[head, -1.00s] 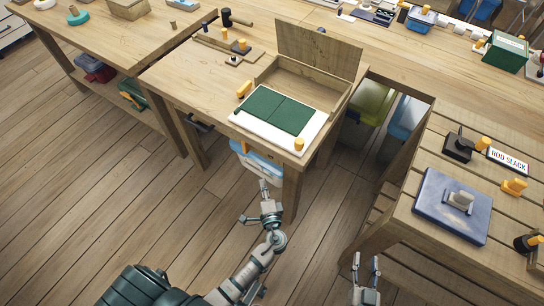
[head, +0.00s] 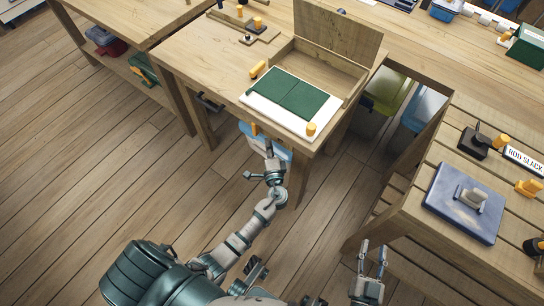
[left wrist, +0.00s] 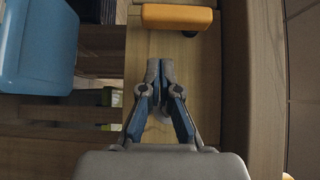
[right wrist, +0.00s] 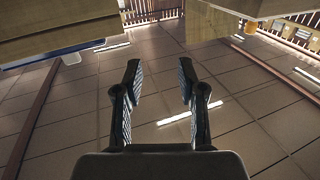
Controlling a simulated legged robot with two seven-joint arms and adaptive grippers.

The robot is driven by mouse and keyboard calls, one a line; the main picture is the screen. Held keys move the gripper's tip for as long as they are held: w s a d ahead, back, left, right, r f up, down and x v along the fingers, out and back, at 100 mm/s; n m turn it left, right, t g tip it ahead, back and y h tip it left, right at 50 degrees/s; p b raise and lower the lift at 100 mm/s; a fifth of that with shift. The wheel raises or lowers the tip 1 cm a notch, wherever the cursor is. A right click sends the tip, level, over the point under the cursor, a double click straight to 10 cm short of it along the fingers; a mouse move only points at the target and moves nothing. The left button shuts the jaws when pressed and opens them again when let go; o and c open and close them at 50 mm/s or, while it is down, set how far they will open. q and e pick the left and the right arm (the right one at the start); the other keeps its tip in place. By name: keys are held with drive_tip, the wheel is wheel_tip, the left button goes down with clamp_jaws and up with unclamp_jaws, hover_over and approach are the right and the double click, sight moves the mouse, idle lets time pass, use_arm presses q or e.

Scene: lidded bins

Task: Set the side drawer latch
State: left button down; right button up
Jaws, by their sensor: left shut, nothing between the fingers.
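An orange latch piece (left wrist: 177,17) lies across a wooden panel (left wrist: 205,75) at the top of the left wrist view. A small orange part (head: 254,129), likely the same piece, shows under the table's front edge in the head view. My left gripper (left wrist: 160,68) is shut and empty, its tips over the panel and a little short of the orange piece. In the head view my left gripper (head: 268,147) is in front of the blue bin (head: 252,142) under the table and partly hides it. My right gripper (head: 373,248) is open and empty; its fingers also show in the right wrist view (right wrist: 160,78).
Above the bin, the table holds a white board (head: 262,106) with green panels and an open wooden box (head: 322,75). A table leg (head: 300,180) stands right of my left gripper. The slatted table (head: 410,200) at right is near my right gripper. The floor at left is clear.

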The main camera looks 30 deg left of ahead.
sight(259, 131)
use_arm(q)
drive_tip(key=a, duration=0.3)
drive_tip(key=shift+w+a+r, duration=0.1)
drive_tip(key=shift+w+a, duration=0.2)
drive_tip(key=shift+a, duration=0.15)
drive_tip(key=shift+a, duration=0.1)
